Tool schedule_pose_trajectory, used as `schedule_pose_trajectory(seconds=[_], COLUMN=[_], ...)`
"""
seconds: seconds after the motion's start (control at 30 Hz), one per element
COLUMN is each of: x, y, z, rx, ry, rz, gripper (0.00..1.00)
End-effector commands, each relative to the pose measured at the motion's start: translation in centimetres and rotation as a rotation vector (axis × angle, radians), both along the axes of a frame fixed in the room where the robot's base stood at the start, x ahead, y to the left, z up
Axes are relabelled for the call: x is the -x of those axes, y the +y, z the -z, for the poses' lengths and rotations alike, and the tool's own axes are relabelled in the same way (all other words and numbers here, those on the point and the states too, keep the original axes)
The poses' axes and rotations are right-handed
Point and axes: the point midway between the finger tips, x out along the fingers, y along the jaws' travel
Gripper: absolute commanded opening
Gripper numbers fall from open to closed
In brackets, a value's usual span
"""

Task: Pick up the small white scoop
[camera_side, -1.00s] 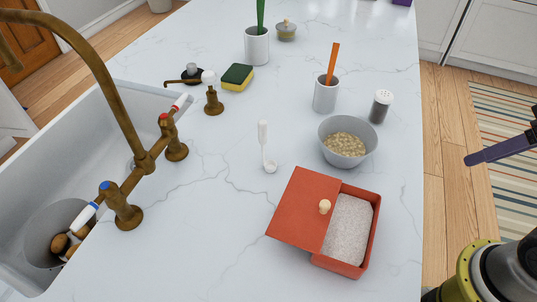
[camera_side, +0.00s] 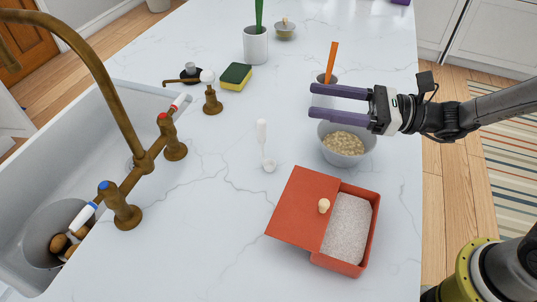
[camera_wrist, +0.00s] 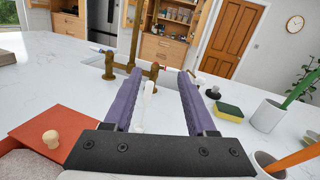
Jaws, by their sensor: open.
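The small white scoop (camera_side: 263,145) is on the white marble counter, between the sink faucet and the grey bowl, with its round cup toward the front and its handle pointing away. In the wrist view the scoop (camera_wrist: 149,96) shows between the two purple fingers, farther off than their tips. My gripper (camera_side: 310,101) is open and empty. It hangs above the grey bowl, to the right of the scoop and apart from it, with its fingers pointing left toward the scoop's side of the counter.
The grey bowl (camera_side: 328,151) of grains sits under my gripper. A red box (camera_side: 298,208) with a knobbed lid slid aside holds white grains. A cup (camera_side: 319,77) with an orange handle stands behind the gripper. The brass faucet (camera_side: 142,160) and sink are left. A sponge (camera_side: 235,77) lies farther back.

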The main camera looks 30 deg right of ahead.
Motion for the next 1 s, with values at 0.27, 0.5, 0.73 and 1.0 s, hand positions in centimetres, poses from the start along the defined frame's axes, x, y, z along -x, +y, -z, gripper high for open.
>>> schedule_pose_trajectory(seconds=[0.27, 0.5, 0.73, 1.0], x=[-0.1, -2.2, -4.2, -5.1], y=[0.7, 4.1, 7.0, 8.6], z=[6.6, 6.6, 6.6, 6.7], rx=[-0.016, -0.013, -0.013, -0.013], ry=[0.147, 0.145, 0.146, 0.146], rz=[0.024, 0.016, 0.019, 0.019], gripper=[0.57, 0.57, 0.57, 0.57])
